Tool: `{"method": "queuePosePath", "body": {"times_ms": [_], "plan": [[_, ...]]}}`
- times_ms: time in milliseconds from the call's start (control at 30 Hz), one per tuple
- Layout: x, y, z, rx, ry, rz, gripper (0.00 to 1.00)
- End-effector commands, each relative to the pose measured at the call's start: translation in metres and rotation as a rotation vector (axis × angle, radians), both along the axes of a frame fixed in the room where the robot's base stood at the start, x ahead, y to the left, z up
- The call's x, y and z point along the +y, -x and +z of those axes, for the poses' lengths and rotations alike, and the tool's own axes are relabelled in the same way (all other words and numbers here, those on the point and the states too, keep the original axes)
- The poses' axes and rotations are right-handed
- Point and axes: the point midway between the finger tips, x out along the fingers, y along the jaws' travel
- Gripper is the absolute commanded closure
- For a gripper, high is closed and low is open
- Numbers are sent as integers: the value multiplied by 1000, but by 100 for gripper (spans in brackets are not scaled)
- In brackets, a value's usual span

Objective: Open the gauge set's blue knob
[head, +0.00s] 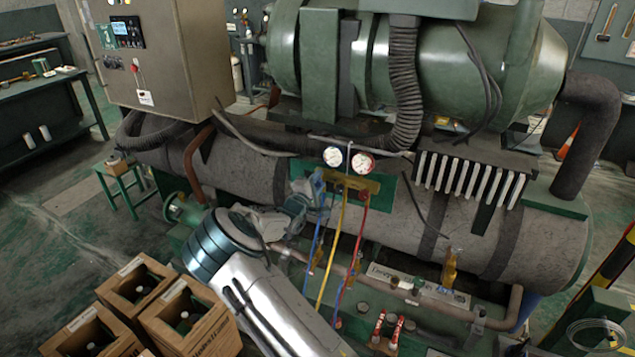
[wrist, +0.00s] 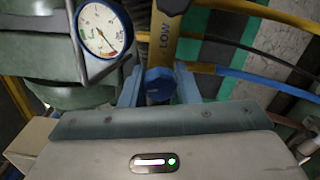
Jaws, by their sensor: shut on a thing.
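The gauge set hangs on the chiller's front, with two round gauges (head: 348,160) above a yellow manifold body (head: 357,184). In the wrist view, the blue-rimmed gauge (wrist: 103,28) is at the upper left and the yellow body (wrist: 163,38) reads "LOW". The blue knob (wrist: 160,84) is between the two blue fingers of my gripper (wrist: 158,92), which is shut on it. In the head view, my gripper (head: 320,186) is at the manifold's left end and hides the knob. How far the knob is turned cannot be told.
Blue (head: 311,255), yellow (head: 332,257) and red (head: 352,245) hoses hang below the manifold, close to my gripper. The large grey cylinder (head: 440,235) lies behind them. Cardboard boxes with bottles (head: 187,318) stand at the lower left.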

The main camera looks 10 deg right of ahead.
Motion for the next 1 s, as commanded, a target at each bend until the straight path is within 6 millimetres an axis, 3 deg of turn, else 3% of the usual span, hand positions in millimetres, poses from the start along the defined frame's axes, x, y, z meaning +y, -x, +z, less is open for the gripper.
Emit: {"method": "queuePosePath", "body": {"times_ms": [433,467,500,533,833,1000], "plan": [[0,0,-1,5,6,0,94],[0,0,-1,5,6,0,63],[0,0,-1,5,6,0,52],[0,0,-1,5,6,0,50],[1,1,0,4,6,0,50],[12,15,-2,5,5,1,50]]}}
